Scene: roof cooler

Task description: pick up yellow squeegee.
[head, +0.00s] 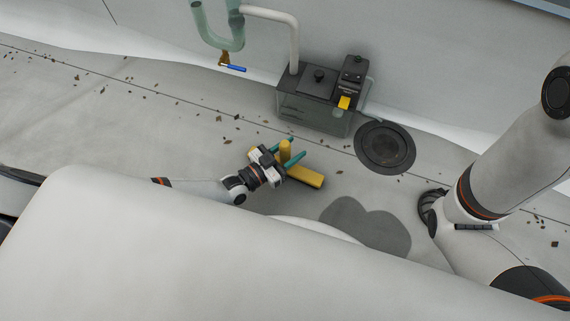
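The yellow squeegee (308,177) lies on the grey roof floor near the middle of the head view, with a stubby yellow part sticking up at its left end. My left gripper (294,148) reaches in from the left, with one teal finger on each side of that upright part. The fingers are spread wider than the part, so the gripper looks open around it. Whether a finger touches it is too small to tell. Part of the squeegee's left end is hidden by the gripper.
A dark tank unit (313,107) with a yellow tag stands behind the squeegee against the wall. A round dark drain cover (385,147) is to its right. A wet patch (365,224) lies in front. Pipes with a blue-handled valve (231,67) hang at upper left. Dry leaves are scattered about.

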